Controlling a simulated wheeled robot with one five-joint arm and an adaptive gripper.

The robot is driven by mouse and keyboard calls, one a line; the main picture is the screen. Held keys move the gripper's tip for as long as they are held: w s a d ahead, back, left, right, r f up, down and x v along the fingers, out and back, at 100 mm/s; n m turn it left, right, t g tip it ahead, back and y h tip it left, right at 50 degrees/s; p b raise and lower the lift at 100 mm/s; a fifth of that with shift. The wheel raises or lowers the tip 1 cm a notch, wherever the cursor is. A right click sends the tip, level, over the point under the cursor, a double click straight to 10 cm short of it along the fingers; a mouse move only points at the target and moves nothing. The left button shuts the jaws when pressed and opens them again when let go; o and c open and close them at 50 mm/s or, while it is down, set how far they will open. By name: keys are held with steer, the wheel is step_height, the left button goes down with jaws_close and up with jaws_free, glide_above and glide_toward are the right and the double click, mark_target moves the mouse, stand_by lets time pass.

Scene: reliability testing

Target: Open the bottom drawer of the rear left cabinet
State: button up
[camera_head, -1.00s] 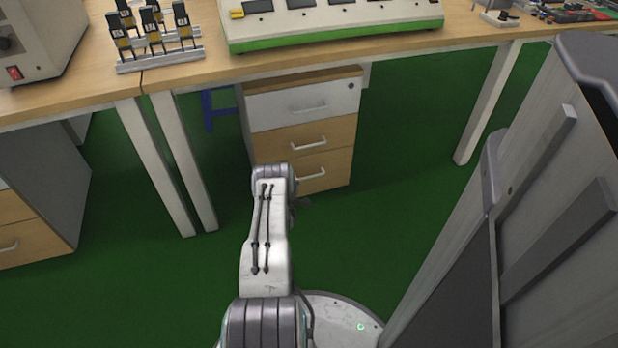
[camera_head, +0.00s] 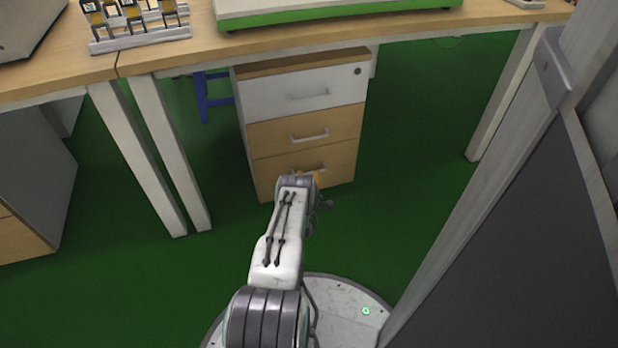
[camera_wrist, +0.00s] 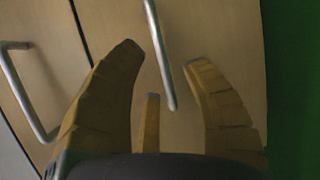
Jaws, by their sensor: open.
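The cabinet (camera_head: 300,82) under the bench has a white top drawer and two wood-coloured drawers below. Its bottom drawer (camera_head: 335,165) looks shut in the head view, and its front fills much of the wrist view (camera_wrist: 225,40). The bottom drawer's metal handle (camera_wrist: 160,55) lies between the fingertips of my open gripper (camera_wrist: 163,62). I cannot tell whether the fingers touch it. The middle drawer's handle (camera_wrist: 25,95) shows at the left of the wrist view. In the head view my arm hides part of the bottom drawer and most of the gripper.
White bench legs (camera_head: 150,150) stand left of the cabinet, and another leg (camera_head: 500,95) stands to the right. A second cabinet (camera_head: 35,165) is at far left. A tall grey panel (camera_head: 510,220) rises close on the right. Green floor (camera_head: 415,130) is free right of the cabinet.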

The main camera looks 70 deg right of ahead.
mark_target(309, 173)
steer(key=shift+b+x, duration=1.15)
steer(key=shift+x, duration=0.55)
jaws_close()
